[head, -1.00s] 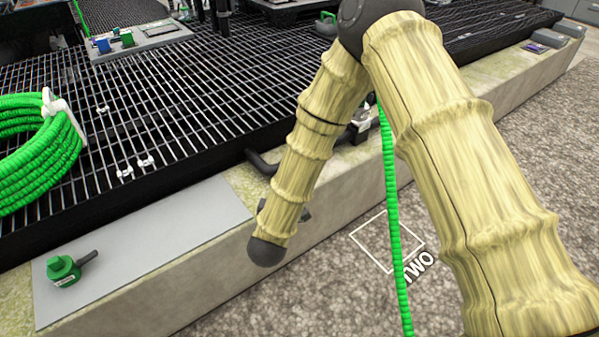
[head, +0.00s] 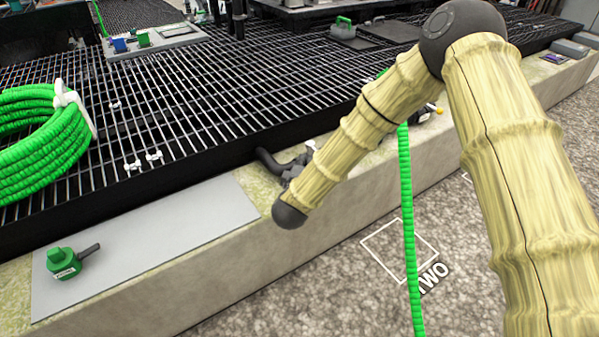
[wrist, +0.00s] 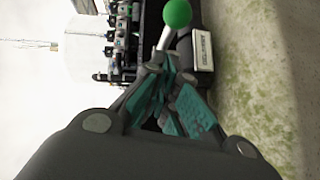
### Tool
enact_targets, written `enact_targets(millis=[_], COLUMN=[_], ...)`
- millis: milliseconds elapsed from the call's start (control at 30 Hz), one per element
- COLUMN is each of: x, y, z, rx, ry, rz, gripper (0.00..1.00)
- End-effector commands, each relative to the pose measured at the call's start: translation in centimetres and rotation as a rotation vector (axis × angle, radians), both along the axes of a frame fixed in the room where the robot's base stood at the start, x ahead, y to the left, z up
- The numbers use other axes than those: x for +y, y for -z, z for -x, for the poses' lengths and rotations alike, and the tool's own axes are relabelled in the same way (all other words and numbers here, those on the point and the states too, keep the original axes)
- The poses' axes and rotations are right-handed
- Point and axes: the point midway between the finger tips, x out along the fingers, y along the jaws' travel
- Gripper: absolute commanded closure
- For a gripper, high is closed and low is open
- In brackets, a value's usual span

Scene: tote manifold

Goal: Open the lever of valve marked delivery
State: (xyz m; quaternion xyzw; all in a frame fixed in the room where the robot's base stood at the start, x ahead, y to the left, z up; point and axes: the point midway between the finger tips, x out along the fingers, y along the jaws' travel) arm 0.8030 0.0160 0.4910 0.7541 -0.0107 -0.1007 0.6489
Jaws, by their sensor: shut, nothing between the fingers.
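A lever with a green ball knob (wrist: 177,13) on a silver rod shows at the top of the wrist view. A pale label plate (wrist: 203,47) with dark lettering, too small to read surely, stands just right of it. My gripper (wrist: 174,84) has teal finger pads, shut and empty. Its tips are close below the lever's rod in the picture; I cannot tell whether they touch it. In the head view my arm covers most of the gripper and this lever. I cannot confirm which valve is marked delivery.
A row of dark fittings (wrist: 118,40) lies left of the lever. In the head view, a green hose coil (head: 40,140) lies on the black grating (head: 205,115). A green block with a dark handle (head: 62,263) sits on a grey plate (head: 150,245). A green hose (head: 407,215) hangs beside my arm.

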Motion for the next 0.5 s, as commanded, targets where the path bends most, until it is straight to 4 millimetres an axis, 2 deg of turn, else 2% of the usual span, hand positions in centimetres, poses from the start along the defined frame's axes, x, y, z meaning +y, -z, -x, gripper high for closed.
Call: enact_targets(millis=[200,500], x=[-1.3,-1.8], y=[0.5,0.4], z=[-0.9,-1.3], rx=[0.001,0.000], ry=[0.000,-0.001], rz=[-0.001,-0.001], gripper=[1.00,1.00])
